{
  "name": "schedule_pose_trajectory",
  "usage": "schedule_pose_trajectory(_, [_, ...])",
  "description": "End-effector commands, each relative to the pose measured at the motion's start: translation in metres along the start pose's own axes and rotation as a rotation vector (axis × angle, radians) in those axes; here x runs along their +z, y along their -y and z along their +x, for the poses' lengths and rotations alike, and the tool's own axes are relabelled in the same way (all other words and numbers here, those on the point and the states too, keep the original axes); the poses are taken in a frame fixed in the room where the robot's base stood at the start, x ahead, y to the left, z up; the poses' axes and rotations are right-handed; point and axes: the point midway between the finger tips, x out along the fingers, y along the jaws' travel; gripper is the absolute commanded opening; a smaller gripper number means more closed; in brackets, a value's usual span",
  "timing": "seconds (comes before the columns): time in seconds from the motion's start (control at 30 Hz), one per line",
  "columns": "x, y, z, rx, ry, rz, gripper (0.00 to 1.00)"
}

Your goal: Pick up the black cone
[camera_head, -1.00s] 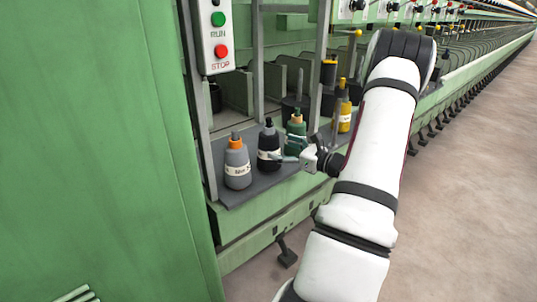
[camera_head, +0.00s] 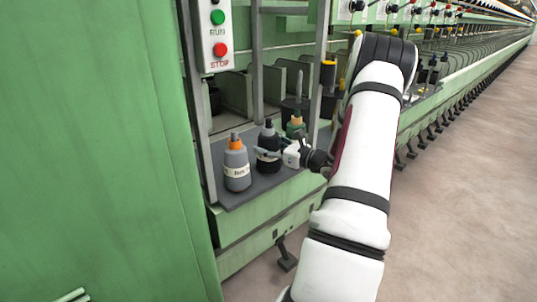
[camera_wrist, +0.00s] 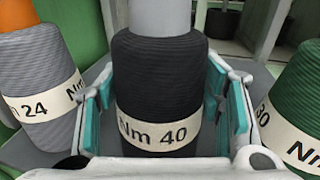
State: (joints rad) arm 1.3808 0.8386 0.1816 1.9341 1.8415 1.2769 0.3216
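The black cone (camera_head: 268,140) stands upright on the dark shelf (camera_head: 225,197). In the wrist view the black cone (camera_wrist: 160,85) fills the middle, with a cream band reading "Nm 40". My gripper (camera_head: 270,155) reaches in from the right at the cone's lower half. In the wrist view my gripper (camera_wrist: 165,100) is open, with one teal-padded finger on each side of the cone. Narrow gaps show between pads and cone, so I see no firm hold. The head view partly hides the cone's lower right behind the gripper.
A grey cone with an orange tip (camera_head: 237,165) stands close on the left. A green cone (camera_head: 295,125) stands behind on the right. Metal uprights (camera_head: 320,70) and the green machine cabinet (camera_head: 100,140) flank the shelf.

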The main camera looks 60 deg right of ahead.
Motion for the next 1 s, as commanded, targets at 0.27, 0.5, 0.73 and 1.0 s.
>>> schedule_pose_trajectory(0.27, [0.001, 0.0, 0.0, 0.001, 0.002, -0.001, 0.16])
schedule_pose_trajectory(0.5, [0.007, 0.0, 0.0, 0.001, 0.002, -0.002, 0.16])
schedule_pose_trajectory(0.73, [0.027, 0.0, -0.001, 0.001, 0.002, -0.002, 0.16])
schedule_pose_trajectory(1.0, [0.037, 0.0, -0.019, -0.002, -0.001, 0.0, 0.16])
